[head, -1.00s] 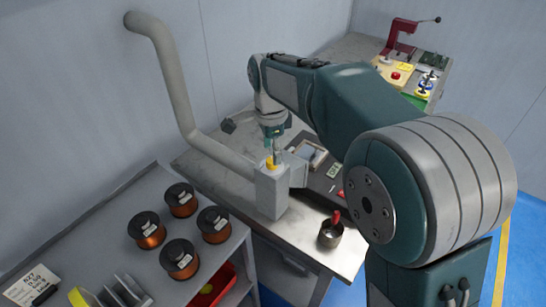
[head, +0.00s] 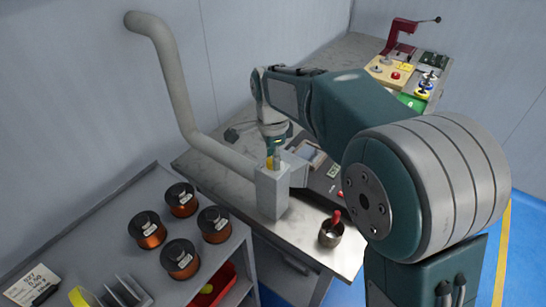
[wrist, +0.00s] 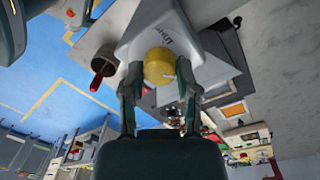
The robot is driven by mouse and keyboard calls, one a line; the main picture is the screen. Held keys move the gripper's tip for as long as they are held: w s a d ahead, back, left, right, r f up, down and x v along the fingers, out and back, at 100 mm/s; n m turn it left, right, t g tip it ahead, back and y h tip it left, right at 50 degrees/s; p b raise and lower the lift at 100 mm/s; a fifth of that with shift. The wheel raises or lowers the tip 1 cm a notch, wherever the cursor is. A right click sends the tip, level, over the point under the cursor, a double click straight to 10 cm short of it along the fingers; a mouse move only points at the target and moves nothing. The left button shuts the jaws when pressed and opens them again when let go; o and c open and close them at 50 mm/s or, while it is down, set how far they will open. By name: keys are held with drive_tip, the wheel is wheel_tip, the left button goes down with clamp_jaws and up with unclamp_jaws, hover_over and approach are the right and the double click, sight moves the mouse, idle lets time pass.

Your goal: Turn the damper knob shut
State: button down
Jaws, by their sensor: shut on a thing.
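The yellow damper knob (wrist: 160,66) sits on top of the grey duct box (head: 271,195). In the wrist view the knob lies between my two fingers, with a pale mark on its rim and the label "SHUT" on the box beside it. My gripper (wrist: 160,88) is shut on the knob, one finger on each side. In the head view my gripper (head: 275,158) points down onto the box top and hides most of the knob; only a yellow sliver (head: 269,163) shows.
A grey pipe (head: 180,95) runs from the wall to the box. A metal cup (head: 331,233) with a red-handled tool stands at the bench's front. Several copper wire spools (head: 180,257) stand on the left shelf. A red press (head: 404,35) is at the back right.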

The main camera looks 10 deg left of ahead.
drive_tip(key=shift+s+a+f, duration=0.1)
drive_tip(key=n, duration=0.4)
drive_tip(key=shift+n, duration=0.4)
drive_tip(key=n, duration=0.4)
drive_tip(key=shift+a+n, duration=0.1)
drive_tip(key=shift+n, duration=0.2)
drive_tip(key=n, duration=0.4)
drive_tip(key=shift+s+f, duration=0.1)
drive_tip(key=shift+n, duration=2.2)
drive_tip(key=shift+c, duration=1.7)
unclamp_jaws()
drive_tip(key=shift+t, duration=0.3)
drive_tip(key=shift+r, duration=0.2)
